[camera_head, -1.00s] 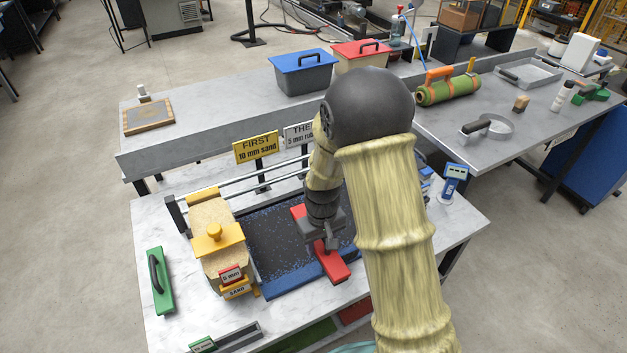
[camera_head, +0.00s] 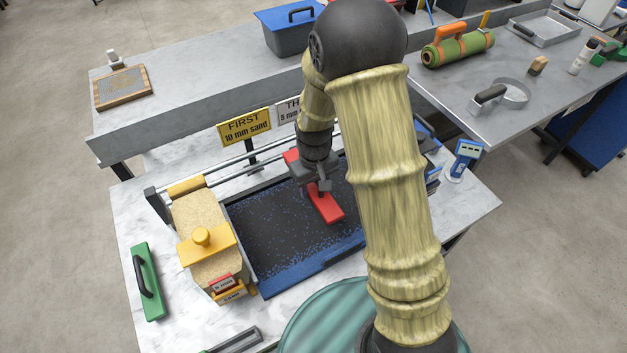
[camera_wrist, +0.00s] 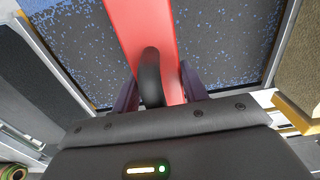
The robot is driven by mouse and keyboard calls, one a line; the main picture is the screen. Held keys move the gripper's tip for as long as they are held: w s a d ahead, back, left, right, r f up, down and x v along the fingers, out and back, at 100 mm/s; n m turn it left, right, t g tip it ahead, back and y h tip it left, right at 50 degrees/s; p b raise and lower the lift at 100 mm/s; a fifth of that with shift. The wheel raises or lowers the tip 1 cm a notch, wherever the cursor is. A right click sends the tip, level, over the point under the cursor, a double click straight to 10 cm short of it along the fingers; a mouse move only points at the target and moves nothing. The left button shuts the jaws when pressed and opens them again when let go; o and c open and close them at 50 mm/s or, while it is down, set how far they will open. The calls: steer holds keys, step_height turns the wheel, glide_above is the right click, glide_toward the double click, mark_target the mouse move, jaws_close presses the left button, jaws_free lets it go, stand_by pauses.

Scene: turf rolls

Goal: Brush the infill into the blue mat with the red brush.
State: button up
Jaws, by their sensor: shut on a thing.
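The red brush (camera_head: 327,205) lies across the dark mat bed, and my gripper (camera_head: 312,186) is shut on its black handle. In the wrist view the red brush (camera_wrist: 143,25) runs away between my fingers, with its dark curved handle (camera_wrist: 151,76) in the grip. The blue-edged mat (camera_head: 312,265) has a dark surface with blue specks, thickest at its left and front. Blue specks (camera_wrist: 80,45) also show on both sides of the brush in the wrist view. My arm hides the mat's right part. Whether the bristles touch the mat cannot be seen.
A sand hopper (camera_head: 204,240) with a yellow knob stands at the mat's left on rails. A green block with a black handle (camera_head: 148,282) lies further left. A yellow sign (camera_head: 244,127) stands behind. A blue-and-white meter (camera_head: 465,158) stands at the right edge.

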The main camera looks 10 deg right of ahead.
step_height(320, 180, down, 7)
steer(key=b, duration=0.6)
stand_by(0.4)
